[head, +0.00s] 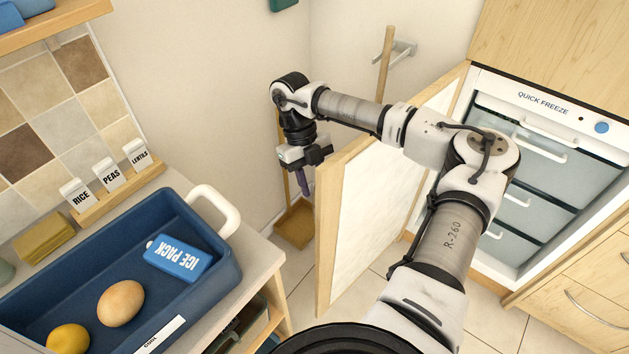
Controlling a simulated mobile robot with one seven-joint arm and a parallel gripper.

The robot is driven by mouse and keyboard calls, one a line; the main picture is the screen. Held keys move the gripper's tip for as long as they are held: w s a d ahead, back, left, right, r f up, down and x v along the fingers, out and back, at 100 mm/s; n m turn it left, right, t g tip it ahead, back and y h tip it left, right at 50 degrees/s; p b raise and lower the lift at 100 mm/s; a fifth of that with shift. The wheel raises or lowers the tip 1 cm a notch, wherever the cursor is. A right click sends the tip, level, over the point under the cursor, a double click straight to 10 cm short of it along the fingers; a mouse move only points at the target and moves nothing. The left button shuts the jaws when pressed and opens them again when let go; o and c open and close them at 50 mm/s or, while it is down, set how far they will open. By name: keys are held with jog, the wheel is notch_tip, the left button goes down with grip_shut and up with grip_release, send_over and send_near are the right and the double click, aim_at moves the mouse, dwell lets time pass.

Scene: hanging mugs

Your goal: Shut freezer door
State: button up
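The freezer (550,165) stands at the right, with a "QUICK FREEZE" panel along its top and several pale drawers showing inside. Its freezer door (362,215) stands wide open, swung out to the left, with its white inner face and wooden edge in view. My arm reaches across the front of the opening and over the door's top edge. My gripper (304,176) hangs pointing down just left of the door's free edge, on its outer side. A narrow purple piece shows at its tip. I cannot tell if the gripper touches the door, or how its fingers stand.
A long-handled dustpan (296,224) stands in the corner behind my gripper. Tiled floor (372,312) shows below the door.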

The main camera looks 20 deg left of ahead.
jog(key=shift+x, duration=0.9)
jog(key=shift+c, duration=0.3)
grip_shut()
